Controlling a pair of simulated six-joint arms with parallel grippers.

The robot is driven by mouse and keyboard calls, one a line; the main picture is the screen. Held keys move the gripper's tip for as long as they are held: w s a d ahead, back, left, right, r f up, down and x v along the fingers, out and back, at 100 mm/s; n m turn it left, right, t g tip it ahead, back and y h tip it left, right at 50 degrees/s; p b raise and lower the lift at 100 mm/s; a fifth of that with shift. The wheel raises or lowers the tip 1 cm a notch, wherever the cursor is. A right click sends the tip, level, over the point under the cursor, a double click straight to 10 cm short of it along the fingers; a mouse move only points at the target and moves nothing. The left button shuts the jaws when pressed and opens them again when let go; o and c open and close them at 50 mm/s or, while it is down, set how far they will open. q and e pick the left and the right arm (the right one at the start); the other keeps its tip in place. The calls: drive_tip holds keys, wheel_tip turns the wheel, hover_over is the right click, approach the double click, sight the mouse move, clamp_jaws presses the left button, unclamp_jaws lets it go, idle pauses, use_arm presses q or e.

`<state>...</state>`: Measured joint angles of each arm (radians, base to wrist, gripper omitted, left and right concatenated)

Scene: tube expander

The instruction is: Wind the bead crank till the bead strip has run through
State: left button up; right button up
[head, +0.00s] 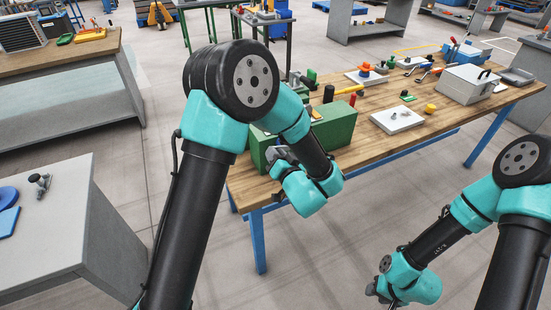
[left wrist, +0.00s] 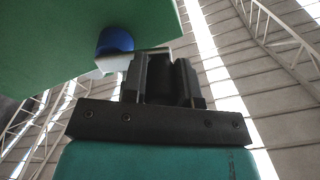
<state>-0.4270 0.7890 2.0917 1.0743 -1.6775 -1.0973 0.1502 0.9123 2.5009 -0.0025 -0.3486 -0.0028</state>
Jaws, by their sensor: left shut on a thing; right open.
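The green machine box (head: 335,128) stands on the near left end of the wooden bench. My left gripper (head: 278,158) is at its near left end, partly hidden by my own arm. In the left wrist view, the left gripper (left wrist: 168,62) has its black fingers shut on what looks like the bead crank. A pale crank bar (left wrist: 118,62) runs behind the fingers, beside a blue round hub (left wrist: 115,39) under the green body. The gripped part is hidden between the fingers. I cannot make out the bead strip. My right gripper (head: 378,293) is open, low, in front of the bench.
On the wooden bench (head: 378,150) are a white plate (head: 397,119) with small metal parts, a yellow knob (head: 430,108), and a grey metal box (head: 469,84). A grey cabinet (head: 50,225) stands at left. The floor before the bench is open.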

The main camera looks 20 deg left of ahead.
use_arm(q)
drive_tip(key=m, duration=0.1)
drive_tip(key=r+m, duration=0.1)
drive_tip(key=shift+w+d+r+m, duration=0.15)
drive_tip(key=shift+w+d+m, duration=0.1)
drive_tip(key=shift+m, duration=0.15)
drive_tip(key=shift+w+d+r+m, duration=0.2)
drive_tip(key=shift+r+m, duration=0.1)
drive_tip(key=shift+m, duration=0.55)
drive_tip(key=shift+w+d+r+m, duration=0.1)
drive_tip(key=shift+d+r+m, duration=0.15)
drive_tip(key=shift+m, duration=0.6)
drive_tip(key=o, duration=0.9)
drive_tip(key=v, duration=1.7)
drive_tip(key=shift+s+d, duration=0.15)
drive_tip(key=shift+s, duration=0.05)
